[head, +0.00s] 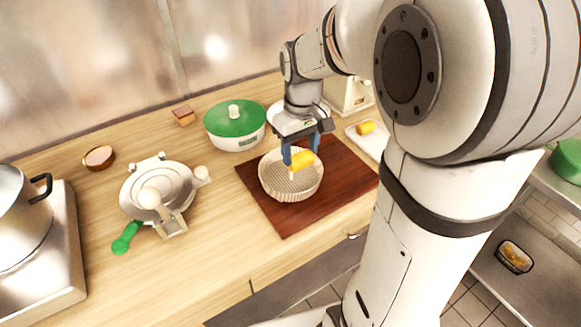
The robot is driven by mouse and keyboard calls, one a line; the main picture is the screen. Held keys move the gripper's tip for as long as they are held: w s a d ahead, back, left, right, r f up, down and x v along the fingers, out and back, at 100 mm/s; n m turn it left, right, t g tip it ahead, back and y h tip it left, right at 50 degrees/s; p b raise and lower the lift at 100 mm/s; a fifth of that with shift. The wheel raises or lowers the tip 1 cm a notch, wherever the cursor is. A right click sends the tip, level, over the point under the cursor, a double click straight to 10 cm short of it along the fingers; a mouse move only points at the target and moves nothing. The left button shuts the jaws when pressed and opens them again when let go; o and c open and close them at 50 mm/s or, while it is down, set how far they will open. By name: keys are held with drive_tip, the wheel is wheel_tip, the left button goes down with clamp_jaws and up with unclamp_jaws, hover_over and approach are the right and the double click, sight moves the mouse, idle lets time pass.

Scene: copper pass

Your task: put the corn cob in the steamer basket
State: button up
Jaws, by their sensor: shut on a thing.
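The corn cob (302,159) is yellow and is held between the blue fingers of my gripper (301,158). My gripper is shut on it and points down, over the far part of the steamer basket. The steamer basket (270,191) is round and pale with a ribbed wall, and it stands on a dark red-brown board (345,185). The cob overlaps the basket's opening in the head view. I cannot tell whether it touches the basket's floor.
A green-lidded white pot (235,120) stands behind left of the board. A white tray with a yellow piece (366,128) lies to the right. Bare counter lies between.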

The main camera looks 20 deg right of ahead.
wheel_tip(320, 180, down, 7)
drive_tip(key=shift+s+f, duration=0.1)
drive_tip(key=shift+f, duration=0.05)
idle(0.4)
drive_tip(key=shift+f, duration=0.2)
drive_tip(key=o, duration=1)
